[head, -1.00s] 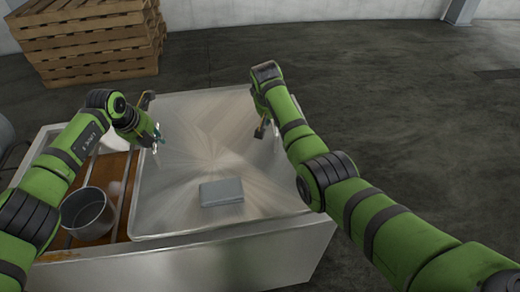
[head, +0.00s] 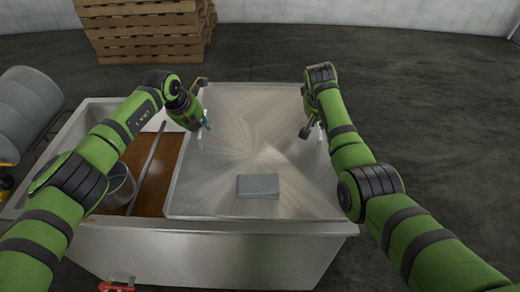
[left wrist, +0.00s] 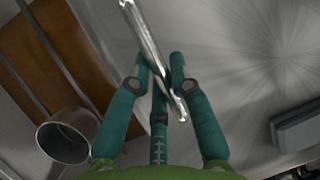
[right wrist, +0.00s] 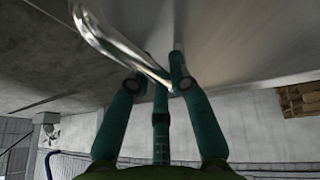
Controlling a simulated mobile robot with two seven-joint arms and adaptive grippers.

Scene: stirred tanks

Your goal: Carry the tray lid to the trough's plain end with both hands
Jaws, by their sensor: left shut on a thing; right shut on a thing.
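The tray lid (head: 230,150) is a broad shiny metal sheet over the middle and right of the trough (head: 215,250). My left gripper (head: 204,128) is shut on a bright bar handle (left wrist: 140,35) near the lid's left side. My right gripper (head: 312,128) is shut on a similar curved handle (right wrist: 105,40) near the right side. A grey block (head: 258,186) lies on the lid's near part and shows partly in the left wrist view (left wrist: 300,128). I cannot tell whether the lid touches the trough rim.
The trough's left part is open, with brown contents (head: 157,180), a metal pot (head: 117,187) and a thin bar (head: 147,165). Stacked pallets (head: 145,28) stand behind. The floor at the right is clear.

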